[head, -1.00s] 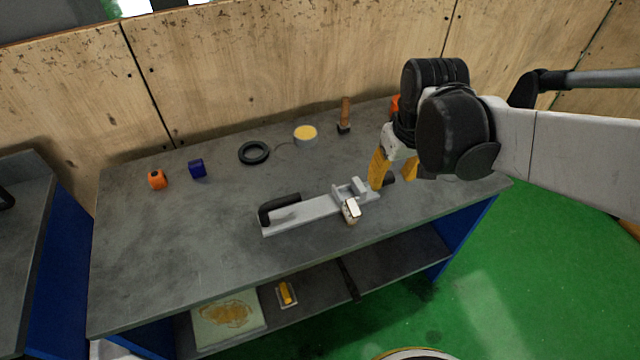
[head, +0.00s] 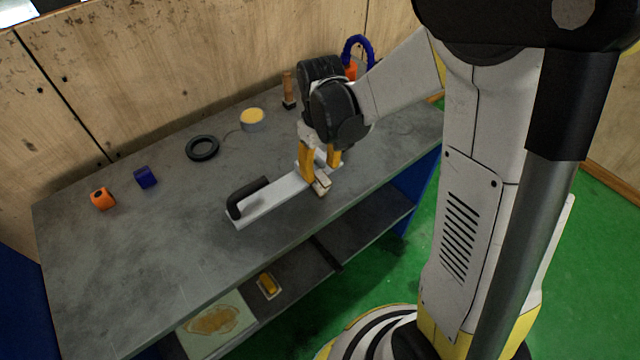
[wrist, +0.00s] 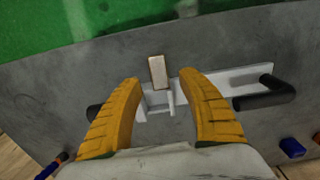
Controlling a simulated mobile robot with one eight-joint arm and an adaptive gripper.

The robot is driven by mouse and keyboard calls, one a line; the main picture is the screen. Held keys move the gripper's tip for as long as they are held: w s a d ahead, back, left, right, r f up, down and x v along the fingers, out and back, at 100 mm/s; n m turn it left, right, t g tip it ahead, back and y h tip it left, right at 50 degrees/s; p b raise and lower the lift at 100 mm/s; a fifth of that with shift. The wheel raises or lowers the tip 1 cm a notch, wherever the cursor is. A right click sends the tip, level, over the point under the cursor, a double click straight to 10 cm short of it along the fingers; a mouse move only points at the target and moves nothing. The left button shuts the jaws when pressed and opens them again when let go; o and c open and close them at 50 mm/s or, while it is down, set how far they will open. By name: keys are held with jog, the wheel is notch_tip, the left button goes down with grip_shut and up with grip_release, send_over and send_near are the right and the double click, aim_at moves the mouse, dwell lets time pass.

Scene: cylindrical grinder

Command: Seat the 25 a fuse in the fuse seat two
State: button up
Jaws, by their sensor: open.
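A small pale block (head: 322,187), which looks like the fuse, is at the front edge of a light grey holder (head: 262,206) with a black handle, on the workbench. In the wrist view the block (wrist: 157,72) lies just beyond a raised white bracket, likely a fuse seat (wrist: 158,100). No rating or seat number is readable. My gripper (head: 321,172) is open above the bracket end of the holder. In the wrist view its yellow fingers (wrist: 160,79) stand apart, with the bracket between them and the block near the tips. I cannot tell whether they touch anything.
The grey workbench (head: 140,260) also carries a black ring (head: 202,148), a yellow-topped tin (head: 252,119), a blue block (head: 145,177), an orange block (head: 103,199) and a wooden-handled tool (head: 289,90). The bench's left front is clear.

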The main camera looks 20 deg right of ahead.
aim_at(320, 174)
notch_tip(320, 174, down, 4)
jog(key=shift+w+f+b, duration=0.1)
jog(key=shift+b, duration=0.85)
grip_shut()
jog(key=shift+r, duration=0.2)
